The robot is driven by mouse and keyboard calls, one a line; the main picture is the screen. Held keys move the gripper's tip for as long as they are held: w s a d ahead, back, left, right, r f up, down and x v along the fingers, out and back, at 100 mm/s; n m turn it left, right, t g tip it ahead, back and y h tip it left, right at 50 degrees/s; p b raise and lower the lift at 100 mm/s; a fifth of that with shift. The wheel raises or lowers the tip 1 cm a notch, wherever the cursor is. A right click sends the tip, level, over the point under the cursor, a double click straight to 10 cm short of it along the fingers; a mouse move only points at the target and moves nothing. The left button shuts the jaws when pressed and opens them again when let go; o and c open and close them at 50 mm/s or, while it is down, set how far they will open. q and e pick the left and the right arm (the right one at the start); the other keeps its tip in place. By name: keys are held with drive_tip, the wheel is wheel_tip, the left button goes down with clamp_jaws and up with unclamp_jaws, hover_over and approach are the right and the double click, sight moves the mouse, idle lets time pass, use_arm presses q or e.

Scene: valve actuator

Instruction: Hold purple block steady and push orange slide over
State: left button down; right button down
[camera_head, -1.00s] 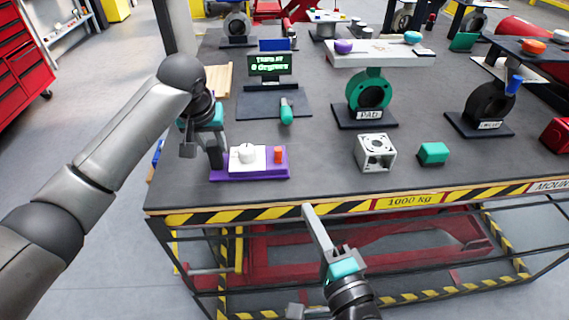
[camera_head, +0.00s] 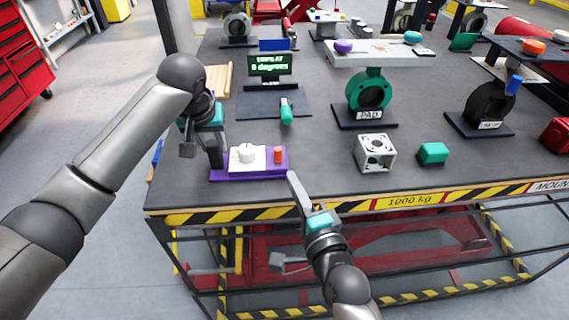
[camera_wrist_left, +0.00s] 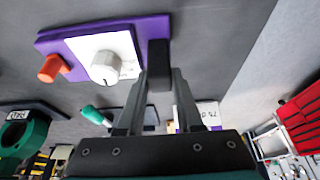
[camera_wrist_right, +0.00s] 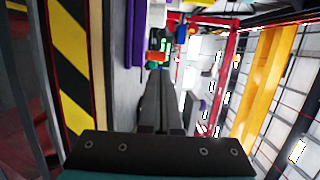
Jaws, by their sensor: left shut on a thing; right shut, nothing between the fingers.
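The purple block (camera_head: 250,176) lies near the table's front edge. It carries a white plate with a white knob (camera_head: 247,153) and, at its right, the orange slide (camera_head: 278,154). My left gripper (camera_head: 216,168) is shut on the dark end piece at the block's left end; the left wrist view shows this grip (camera_wrist_left: 158,70), with the purple block (camera_wrist_left: 110,27) and orange slide (camera_wrist_left: 54,68) beside it. My right gripper (camera_head: 292,176) is shut and empty, its tips just right of the block's right end. I cannot tell whether they touch it.
A white cube-shaped part (camera_head: 376,153) and a green block (camera_head: 433,153) stand to the right. A display (camera_head: 270,66) and a green-handled part (camera_head: 286,112) stand behind. The striped table edge (camera_head: 270,212) is in front. The table between block and cube is clear.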

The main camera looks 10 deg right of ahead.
sight(285, 167)
use_arm(q)
drive_tip(key=shift+s+f, duration=0.2)
drive_tip(key=shift+f, duration=0.15)
use_arm(e)
drive_tip(key=shift+x, duration=3)
drive_tip(key=shift+w+d, duration=0.1)
drive_tip(key=shift+w, duration=0.9)
drive_tip(key=v, duration=1.4)
use_arm(q)
drive_tip(key=c, duration=0.9)
unclamp_jaws()
drive_tip(key=shift+d, duration=0.1)
drive_tip(key=o, duration=0.4)
drive_tip(key=shift+w+r, duration=0.15)
drive_tip(key=shift+r, duration=0.1)
